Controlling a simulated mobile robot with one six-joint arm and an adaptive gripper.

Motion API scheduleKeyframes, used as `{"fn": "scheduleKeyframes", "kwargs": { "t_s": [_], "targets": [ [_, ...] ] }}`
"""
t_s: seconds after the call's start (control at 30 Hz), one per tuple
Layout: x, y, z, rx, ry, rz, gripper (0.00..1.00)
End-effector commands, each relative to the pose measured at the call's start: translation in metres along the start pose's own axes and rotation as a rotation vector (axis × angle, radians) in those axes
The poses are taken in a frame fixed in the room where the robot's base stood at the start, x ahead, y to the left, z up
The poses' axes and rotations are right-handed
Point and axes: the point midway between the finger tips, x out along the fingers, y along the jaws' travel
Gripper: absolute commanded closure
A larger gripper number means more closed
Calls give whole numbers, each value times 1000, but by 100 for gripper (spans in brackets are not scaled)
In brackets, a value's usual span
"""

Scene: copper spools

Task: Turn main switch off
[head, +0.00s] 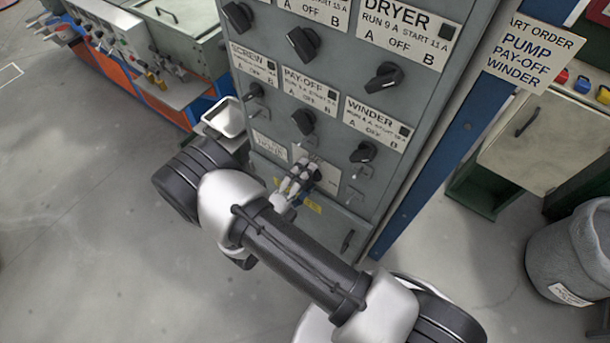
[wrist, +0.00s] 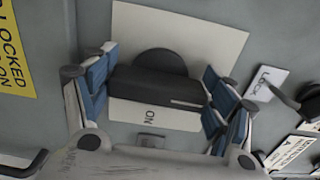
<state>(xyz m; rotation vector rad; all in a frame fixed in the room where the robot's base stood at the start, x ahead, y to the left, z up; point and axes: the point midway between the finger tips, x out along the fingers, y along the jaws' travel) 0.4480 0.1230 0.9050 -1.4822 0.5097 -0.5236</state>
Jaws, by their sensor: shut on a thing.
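The main switch (wrist: 160,62) is a black round knob with a thick grip bar on a pale plate (wrist: 215,40), low on the grey cabinet. In the wrist view the bar lies nearly level, with a white line near its right end. The word ON is on the plate below the bar. My gripper (wrist: 156,86) has its blue-padded fingers at both ends of the bar, shut on it. In the head view my gripper (head: 297,183) is at the cabinet's lower front, and my arm and fingers partly hide the switch there.
Several other black knobs sit above, including WINDER (head: 362,151) and PAY-OFF (head: 303,122). A yellow label (wrist: 12,50) is beside the switch plate. A blue post (head: 440,150) edges the cabinet on the right. A grey bin (head: 572,250) stands at far right. The floor at left is open.

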Motion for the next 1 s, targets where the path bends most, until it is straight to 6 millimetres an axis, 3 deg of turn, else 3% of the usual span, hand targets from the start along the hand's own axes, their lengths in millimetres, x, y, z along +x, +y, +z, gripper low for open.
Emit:
{"fn": "scheduleKeyframes", "kwargs": {
  "t_s": [0.6,0.63,0.9,1.0],
  "targets": [
    [0,0,0,-47,0,0,47],
    [0,0,0,-47,0,0,23],
    [0,0,0,-44,0,0,5],
    [0,0,0,-43,0,0,3]
  ]
}}
